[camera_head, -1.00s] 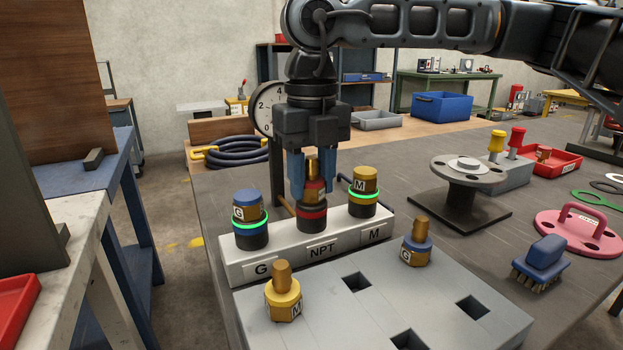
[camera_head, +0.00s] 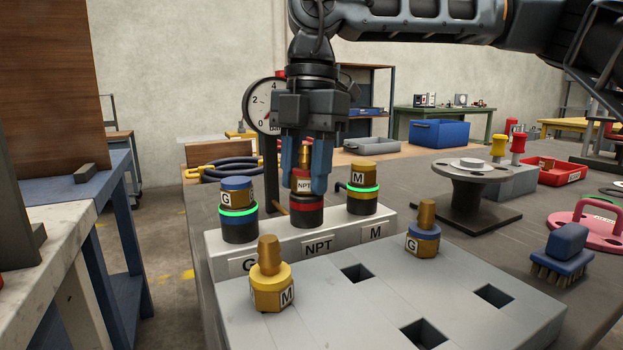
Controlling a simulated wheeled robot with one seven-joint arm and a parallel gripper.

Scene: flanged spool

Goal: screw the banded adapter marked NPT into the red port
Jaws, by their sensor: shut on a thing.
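The red-banded brass adapter marked NPT (camera_head: 304,186) stands upright at the red port (camera_head: 306,212), the middle port of the pale block (camera_head: 216,250). My gripper (camera_head: 306,182) points down with its blue fingers on either side of this adapter, shut on it. I cannot tell how deep its thread sits in the port. The left port holds a blue-topped adapter marked G (camera_head: 237,193), with a green ring lit below it. The right port holds a yellow-topped adapter marked M (camera_head: 364,174), also above a lit green ring. No green ring shows at the red port.
A grey rack (camera_head: 385,302) in front has several square holes and holds a yellow M adapter (camera_head: 270,280) and a blue G adapter (camera_head: 424,232). A gauge (camera_head: 262,105) stands behind my gripper.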

